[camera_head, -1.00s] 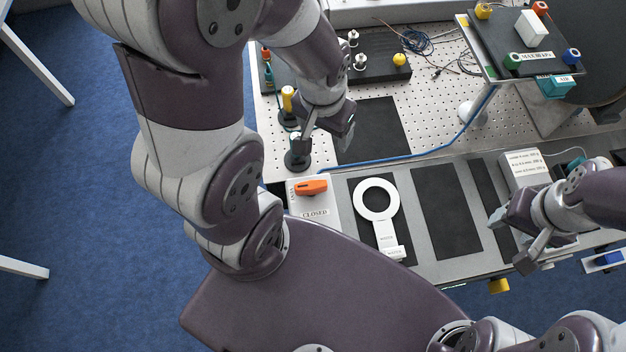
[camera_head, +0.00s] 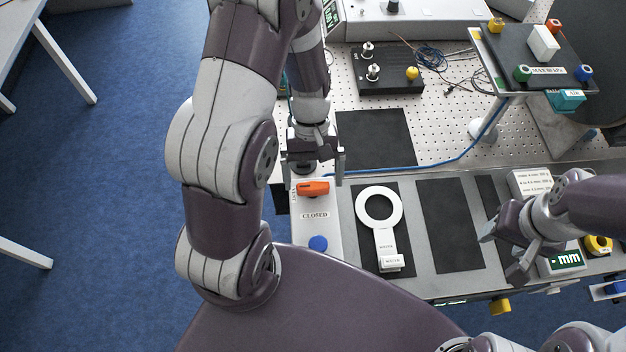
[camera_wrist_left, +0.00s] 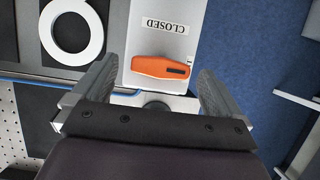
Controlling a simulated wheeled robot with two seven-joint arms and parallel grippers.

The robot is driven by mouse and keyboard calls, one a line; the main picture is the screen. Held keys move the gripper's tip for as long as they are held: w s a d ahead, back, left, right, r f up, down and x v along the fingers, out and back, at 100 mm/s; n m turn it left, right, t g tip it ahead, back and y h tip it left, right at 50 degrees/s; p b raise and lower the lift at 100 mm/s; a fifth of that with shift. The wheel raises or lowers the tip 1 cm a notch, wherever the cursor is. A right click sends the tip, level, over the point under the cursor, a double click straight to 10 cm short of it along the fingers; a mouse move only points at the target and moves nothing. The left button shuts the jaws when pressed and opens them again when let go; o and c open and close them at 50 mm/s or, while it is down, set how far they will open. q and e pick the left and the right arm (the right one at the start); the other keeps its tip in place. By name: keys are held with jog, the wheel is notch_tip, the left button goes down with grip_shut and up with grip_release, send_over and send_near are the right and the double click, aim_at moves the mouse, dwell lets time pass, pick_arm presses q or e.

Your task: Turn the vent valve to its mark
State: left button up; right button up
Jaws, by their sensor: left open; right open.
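The vent valve's orange handle (camera_head: 313,188) sits on a light plate (camera_head: 316,237) with a "CLOSED" label (camera_head: 315,215). The handle lies roughly sideways, and its dark slot shows in the left wrist view on the handle (camera_wrist_left: 158,68). My left gripper (camera_head: 315,178) is open, with its fingertips around the handle's far side. In the left wrist view its two fingers (camera_wrist_left: 158,92) stand apart on either side of the handle, which lies just ahead of the tips; I see no contact. My right gripper (camera_head: 502,252) is open and empty, far to the right.
A white ring-shaped tool (camera_head: 386,246) lies on a dark mat to the right. A blue hose (camera_head: 440,155) crosses behind. A block with several fittings (camera_head: 385,83) stands farther back.

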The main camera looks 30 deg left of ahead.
pick_arm(q)
jog(key=shift+s+d+f, duration=0.15)
jog(key=shift+s+f, duration=0.1)
jog(key=shift+f, duration=0.2)
jog(key=shift+s+f, duration=0.1)
jog(key=shift+f, duration=0.25)
jog(key=c, duration=1.1)
jog(key=shift+o, duration=0.2)
